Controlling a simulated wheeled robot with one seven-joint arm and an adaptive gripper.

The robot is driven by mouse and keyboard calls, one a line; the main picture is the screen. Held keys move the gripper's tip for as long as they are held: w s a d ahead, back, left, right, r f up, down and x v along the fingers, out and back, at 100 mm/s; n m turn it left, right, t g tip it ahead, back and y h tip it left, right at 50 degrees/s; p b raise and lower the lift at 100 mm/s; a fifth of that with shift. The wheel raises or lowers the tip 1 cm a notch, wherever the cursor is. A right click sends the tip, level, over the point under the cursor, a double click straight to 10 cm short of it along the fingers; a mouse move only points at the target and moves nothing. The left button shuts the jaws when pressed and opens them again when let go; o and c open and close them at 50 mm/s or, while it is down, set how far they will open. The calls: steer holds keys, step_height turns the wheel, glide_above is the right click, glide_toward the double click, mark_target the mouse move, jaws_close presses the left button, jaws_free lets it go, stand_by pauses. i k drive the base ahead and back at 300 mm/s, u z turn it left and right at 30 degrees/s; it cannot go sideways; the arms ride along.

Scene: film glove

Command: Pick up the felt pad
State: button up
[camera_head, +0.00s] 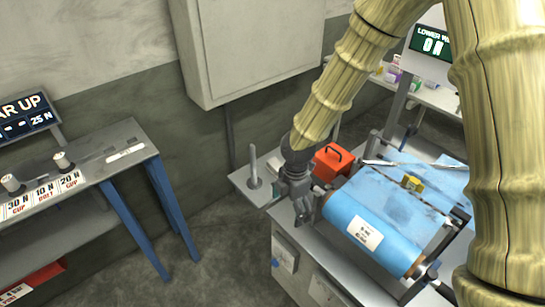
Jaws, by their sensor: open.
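My gripper (306,207) is at the end of my arm, pointing down beside the left end of a blue-covered roller bench. It is open, and I see nothing between its fingers. I cannot surely make out the felt pad. A small yellow and dark block (412,183) lies on the blue sheet (385,200), to the right of my gripper and apart from it; I cannot tell whether it is the felt pad. My gripper hides part of the bench's left edge.
A red box with a black handle (333,162) stands just behind my gripper. An upright metal post (253,166) is to its left. Metal frame bars (440,240) edge the blue sheet. A grey table with blue legs (75,185) stands at left, with open floor between.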

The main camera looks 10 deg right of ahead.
mark_target(272, 165)
steer(key=i, duration=1.15)
